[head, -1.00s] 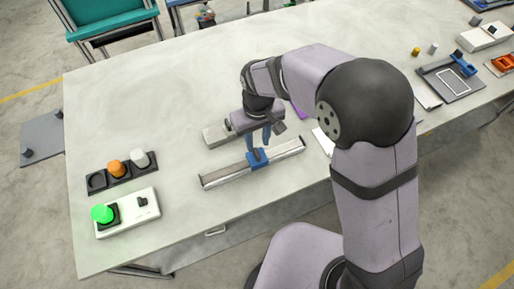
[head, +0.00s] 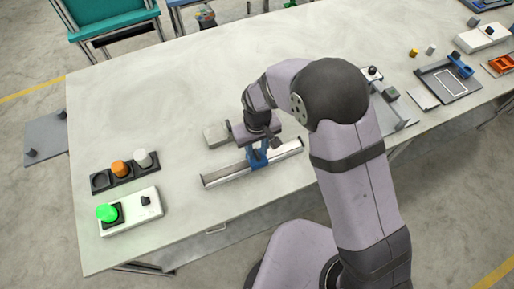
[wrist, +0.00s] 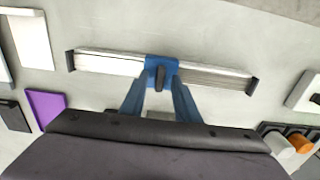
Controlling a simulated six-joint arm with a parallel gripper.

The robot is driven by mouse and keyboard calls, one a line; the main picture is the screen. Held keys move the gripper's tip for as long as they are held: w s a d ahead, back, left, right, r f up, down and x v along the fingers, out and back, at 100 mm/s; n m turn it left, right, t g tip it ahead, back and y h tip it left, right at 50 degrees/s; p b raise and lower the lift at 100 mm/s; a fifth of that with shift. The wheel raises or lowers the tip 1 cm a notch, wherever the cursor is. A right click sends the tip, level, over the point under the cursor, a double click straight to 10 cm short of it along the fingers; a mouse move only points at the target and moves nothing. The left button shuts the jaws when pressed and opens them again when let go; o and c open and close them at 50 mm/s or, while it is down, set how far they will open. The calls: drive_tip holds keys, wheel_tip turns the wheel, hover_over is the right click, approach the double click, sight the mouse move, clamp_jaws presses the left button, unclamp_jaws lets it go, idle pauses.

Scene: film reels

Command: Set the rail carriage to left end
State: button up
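The blue carriage (head: 257,163) sits near the middle of the rail. My gripper (head: 257,152) is down at the carriage. In the wrist view its blue fingers (wrist: 161,88) stand apart on either side of the knob, with gaps showing. Contact with the carriage cannot be made out.
A grey block (head: 216,135) lies just behind the rail. A white box with a green button (head: 107,213) and a dark holder with orange and white knobs (head: 98,181) stand to the left. A purple item (wrist: 45,105) shows in the wrist view. The table's back left is clear.

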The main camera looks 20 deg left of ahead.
drive_tip(key=shift+f, duration=0.25)
clamp_jaws()
drive_tip(key=shift+s, duration=0.1)
drive_tip(key=s+a+b, duration=0.2)
drive_tip(key=s+a, duration=0.8)
drive_tip(key=a, duration=0.1)
drive_tip(key=shift+s, duration=0.4)
